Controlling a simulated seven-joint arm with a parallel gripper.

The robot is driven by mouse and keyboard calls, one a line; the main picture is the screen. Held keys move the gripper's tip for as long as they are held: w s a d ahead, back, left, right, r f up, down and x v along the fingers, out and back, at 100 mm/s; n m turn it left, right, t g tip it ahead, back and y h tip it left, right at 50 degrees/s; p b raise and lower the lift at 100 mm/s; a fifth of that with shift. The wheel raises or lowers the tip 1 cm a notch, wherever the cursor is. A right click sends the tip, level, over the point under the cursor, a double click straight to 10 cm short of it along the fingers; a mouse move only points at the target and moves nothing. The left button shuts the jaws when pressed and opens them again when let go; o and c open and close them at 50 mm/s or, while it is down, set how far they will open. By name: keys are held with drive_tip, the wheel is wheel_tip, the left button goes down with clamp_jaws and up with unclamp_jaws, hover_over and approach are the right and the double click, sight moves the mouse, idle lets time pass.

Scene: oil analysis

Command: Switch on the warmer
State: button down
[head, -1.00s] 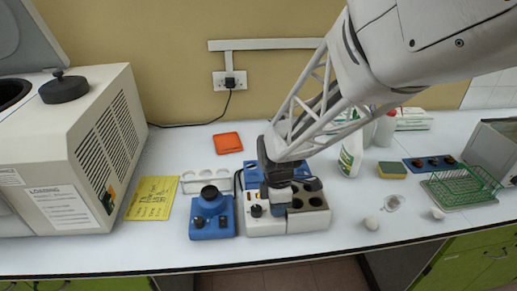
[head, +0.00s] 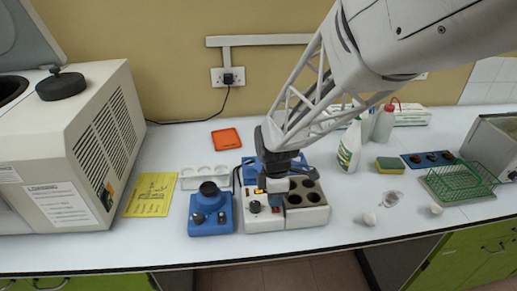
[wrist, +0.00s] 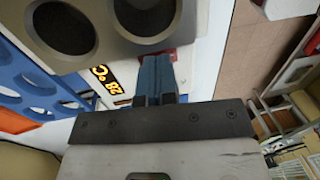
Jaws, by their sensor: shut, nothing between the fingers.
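The warmer (head: 308,219) is a white and grey block heater with round wells on its right part, near the front of the bench. Its left part carries a black knob (head: 255,207) and a small lit display (head: 262,188). In the wrist view the display (wrist: 103,80) reads 28 °C, turned round, beside the wells of the warmer (wrist: 104,32). My gripper (head: 276,202) is shut and empty, pointing down at the control part, right of the knob. In the wrist view my gripper (wrist: 155,62) has its fingertips by a red part (wrist: 184,57), which they partly hide; contact cannot be told.
A blue device with a black top (head: 210,212) stands close on the left. A blue rack (head: 250,172) is behind the warmer. A white spray bottle (head: 349,148), sponge (head: 390,163) and green wire basket (head: 460,180) are to the right. Small pale items lie on the right bench.

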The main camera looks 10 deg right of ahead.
sight(276, 210)
drive_tip(key=shift+r, duration=0.1)
wheel_tip(276, 210, up, 14)
drive_tip(key=s, duration=0.1)
drive_tip(key=shift+s, duration=0.35)
idle(0.4)
idle(0.4)
drive_tip(key=s+d+r+m+t, duration=0.1)
drive_tip(key=s+d+m+t, duration=0.1)
drive_tip(key=s+m, duration=0.6)
drive_tip(key=s+d+r+m+t, duration=0.2)
drive_tip(key=s+d+m, duration=0.3)
drive_tip(key=m, duration=0.5)
drive_tip(key=shift+s, duration=1.4)
idle(1.3)
